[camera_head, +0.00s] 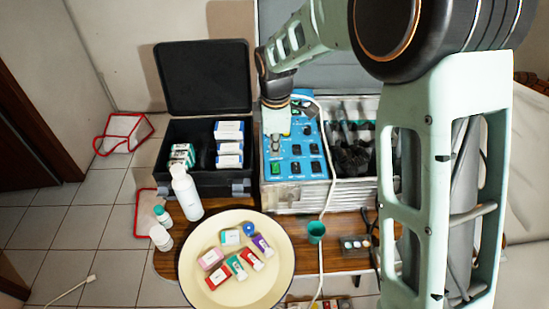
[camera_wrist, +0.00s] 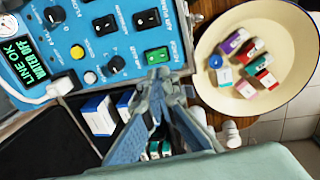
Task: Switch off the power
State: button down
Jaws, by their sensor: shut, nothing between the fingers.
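The blue control panel (camera_head: 309,165) tops a silver metal case on the wooden table. In the wrist view the panel (camera_wrist: 118,62) carries a green rocker switch (camera_wrist: 157,56) near its edge, with lettering beside it that I cannot read with certainty. My gripper (camera_wrist: 160,75) is shut and empty. Its fingertips appear right beside the green switch in the wrist view; I cannot tell whether they touch it. In the head view my gripper (camera_head: 276,145) is over the panel's left part. A lit screen (camera_wrist: 32,58) reads "LINE OK" and "WATER OFF".
Black rocker switches (camera_wrist: 104,25), knobs and a white cable plug (camera_wrist: 60,87) are close by on the panel. An open black case (camera_head: 203,80) stands left of it. A white bottle (camera_head: 186,192) and a cream bowl (camera_head: 270,287) with small boxes are in front.

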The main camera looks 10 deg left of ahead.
aim_at(275, 164)
jog(key=r, duration=0.4)
jog(key=shift+s, duration=0.35)
jog(key=shift+w+b, duration=0.15)
jog(key=shift+b, duration=0.2)
jog(key=r+b, duration=0.2)
jog(key=shift+w+d+r+b, duration=0.15)
jog(key=shift+w+r+b, duration=0.15)
jog(key=shift+r, duration=0.05)
jog(key=f, duration=0.4)
jog(key=w+f, duration=0.1)
jog(key=f, duration=0.4)
jog(key=w+f, duration=0.1)
jog(key=f, duration=0.3)
jog(key=shift+w+a+f+p, duration=0.1)
jog(key=shift+a+f+p, duration=0.15)
jog(key=shift+a+p, duration=0.05)
jog(key=shift+f, duration=0.2)
